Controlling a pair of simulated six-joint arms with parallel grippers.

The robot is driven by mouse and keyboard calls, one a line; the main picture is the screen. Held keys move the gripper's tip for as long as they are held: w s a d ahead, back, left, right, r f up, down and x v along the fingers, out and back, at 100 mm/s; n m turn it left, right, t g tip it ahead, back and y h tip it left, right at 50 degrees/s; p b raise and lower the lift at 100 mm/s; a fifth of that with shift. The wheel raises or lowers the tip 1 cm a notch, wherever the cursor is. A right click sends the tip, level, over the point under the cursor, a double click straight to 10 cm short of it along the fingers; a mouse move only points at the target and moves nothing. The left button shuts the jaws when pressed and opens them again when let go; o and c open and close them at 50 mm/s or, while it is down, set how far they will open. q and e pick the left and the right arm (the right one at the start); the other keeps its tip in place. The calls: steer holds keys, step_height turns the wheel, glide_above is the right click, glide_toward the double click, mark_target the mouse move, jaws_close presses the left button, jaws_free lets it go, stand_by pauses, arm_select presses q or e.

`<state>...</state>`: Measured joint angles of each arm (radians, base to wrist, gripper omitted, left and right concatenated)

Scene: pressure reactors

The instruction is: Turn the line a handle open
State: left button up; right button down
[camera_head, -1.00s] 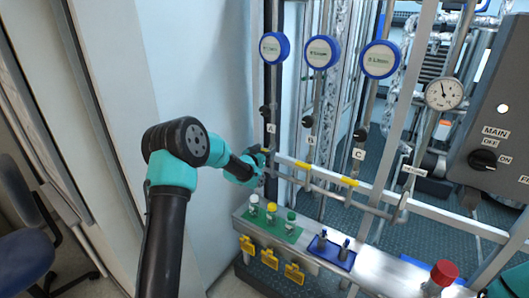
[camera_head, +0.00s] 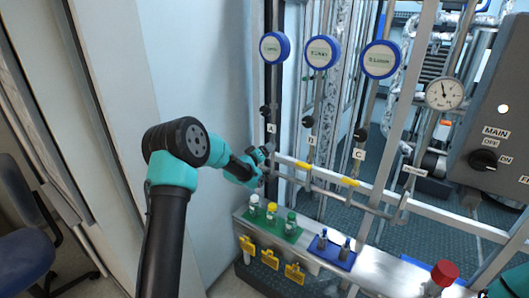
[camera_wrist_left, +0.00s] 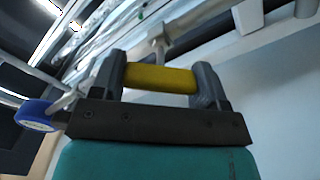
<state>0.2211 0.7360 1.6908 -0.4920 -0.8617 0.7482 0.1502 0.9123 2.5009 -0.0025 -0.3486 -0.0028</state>
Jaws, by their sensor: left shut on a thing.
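The line A handle shows as a yellow grip (camera_wrist_left: 160,78) in the left wrist view. My left gripper (camera_wrist_left: 163,85) is shut on it, with one dark finger at each end of the yellow part. In the head view my left gripper (camera_head: 266,158) is at the lower end of line A, below the "A" label (camera_head: 271,128), and hides the handle there. The handle's exact angle is hard to tell. The yellow handles of line B (camera_head: 303,166) and line C (camera_head: 349,182) lie to the right, apart from my gripper.
Below, a bench (camera_head: 389,266) holds a green tray (camera_head: 272,228) with capped vials and a blue tray (camera_head: 332,251). A red knob (camera_head: 444,272) and a control panel (camera_head: 497,120) are at the right. A white wall is at the left.

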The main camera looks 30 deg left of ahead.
arm_select(q)
steer(key=n, duration=0.4)
steer(key=shift+n, duration=0.3)
steer(key=n, duration=0.4)
steer(key=shift+f, duration=0.1)
steer(key=shift+n, duration=0.3)
steer(key=o, duration=0.9)
steer(key=shift+o, duration=0.2)
steer(key=s+a, duration=0.2)
steer(key=s, duration=1.5)
steer(key=shift+a, duration=0.4)
steer(key=shift+s, duration=0.1)
